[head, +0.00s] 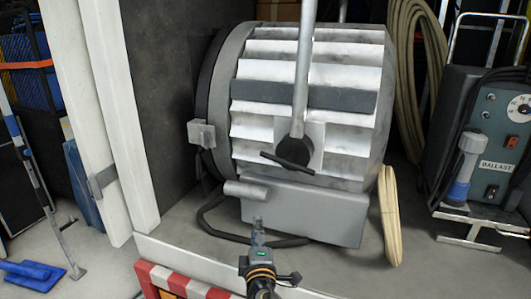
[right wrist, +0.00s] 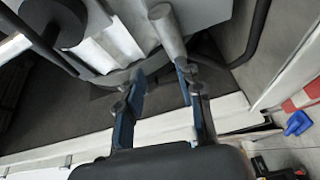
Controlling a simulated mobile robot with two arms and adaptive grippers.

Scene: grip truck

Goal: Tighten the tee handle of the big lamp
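The big lamp (head: 305,95) is a large grey-white ribbed drum held by a pale upright bar. Its tee handle (head: 287,163) is a thin dark crossbar at a black round hub low on the drum. My right gripper (head: 258,230) is below the tee handle, in front of the lamp's grey lower box, apart from the handle. In the right wrist view my right gripper (right wrist: 160,82) is open, with nothing between its blue-edged fingers. A grey cylinder (right wrist: 167,30) on the lamp lies beyond the fingertips. My left gripper is not in view.
A ballast unit (head: 485,130) stands at the right, with coiled tan cable (head: 418,50) beside it. A red-and-white barrier (head: 175,283) and white ledge (head: 185,258) are in front. White posts (head: 105,110) stand left. A black cable (head: 215,228) loops below the lamp.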

